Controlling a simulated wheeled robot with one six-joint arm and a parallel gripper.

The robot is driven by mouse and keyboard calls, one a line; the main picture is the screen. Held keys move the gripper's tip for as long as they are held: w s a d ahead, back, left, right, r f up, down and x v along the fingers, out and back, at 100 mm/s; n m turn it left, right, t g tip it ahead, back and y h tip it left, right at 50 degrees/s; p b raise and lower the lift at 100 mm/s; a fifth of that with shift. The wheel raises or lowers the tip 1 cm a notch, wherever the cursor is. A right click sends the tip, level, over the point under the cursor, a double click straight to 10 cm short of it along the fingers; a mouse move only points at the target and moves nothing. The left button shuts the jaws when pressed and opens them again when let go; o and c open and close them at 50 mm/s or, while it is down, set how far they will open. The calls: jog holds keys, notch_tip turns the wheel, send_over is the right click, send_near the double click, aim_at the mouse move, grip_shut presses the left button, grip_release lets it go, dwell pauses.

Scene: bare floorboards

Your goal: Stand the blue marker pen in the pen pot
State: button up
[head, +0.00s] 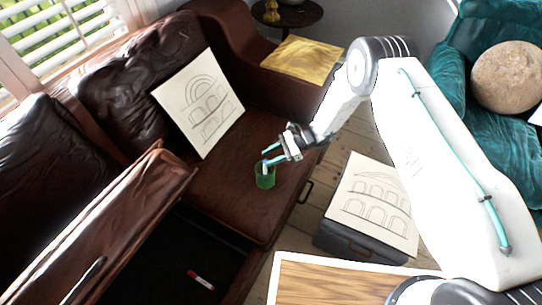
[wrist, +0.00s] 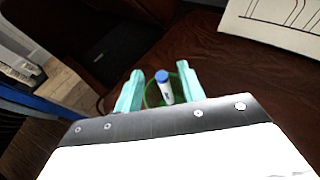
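The blue marker pen (head: 265,165), white with a blue cap, stands in the green see-through pen pot (head: 265,180) on the brown leather seat. In the wrist view the pen (wrist: 164,88) leans slightly inside the round green pot (wrist: 152,97), blue end up. My gripper (head: 269,156) is at the pot's mouth. In the wrist view its two teal fingers (wrist: 160,88) are apart on either side of the pen, with a visible gap to it on both sides. The pen's lower end is partly hidden by my gripper body in the wrist view.
A red and white marker (head: 200,280) lies in the dark open space under the raised seat panel (head: 110,215) at lower left. A drawing (head: 200,103) leans on the sofa back. Another drawing (head: 372,200) lies on a dark box. A wood-topped table (head: 330,285) is in front.

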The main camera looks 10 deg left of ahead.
jog(key=shift+d, duration=0.1)
jog(key=v, duration=0.7)
jog(key=shift+w+d+r, duration=0.15)
jog(key=shift+w+d, duration=0.05)
jog(key=shift+d, duration=0.05)
dwell(0.7)
